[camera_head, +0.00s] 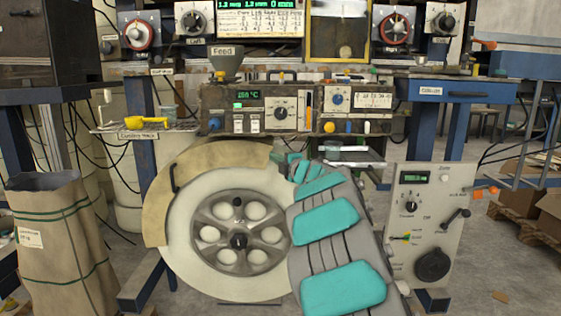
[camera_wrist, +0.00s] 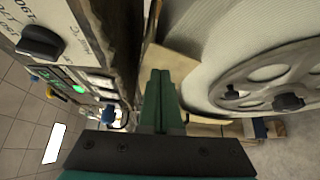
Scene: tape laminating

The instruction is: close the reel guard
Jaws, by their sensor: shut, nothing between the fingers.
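The reel guard (camera_head: 205,162) is a tan curved cover around the upper left rim of the large pale reel (camera_head: 180,222). Its black handle (camera_head: 175,178) is on the left part. The reel's front face and grey spoked hub are uncovered. My gripper (camera_head: 292,158) is at the reel's upper right, beyond the guard's right end and well away from the handle. In the wrist view its green fingers (camera_wrist: 160,78) are together and empty. A tan surface (camera_wrist: 178,62), perhaps the guard, shows behind them; I cannot tell whether they touch it. The reel (camera_wrist: 215,50) is at right there.
The control panel (camera_head: 255,112) with knobs and buttons is close above my gripper. A grey control box (camera_head: 430,215) with a crank stands right of my arm. A paper sack (camera_head: 60,240) stands at left. Yellow items lie on a small shelf (camera_head: 145,128).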

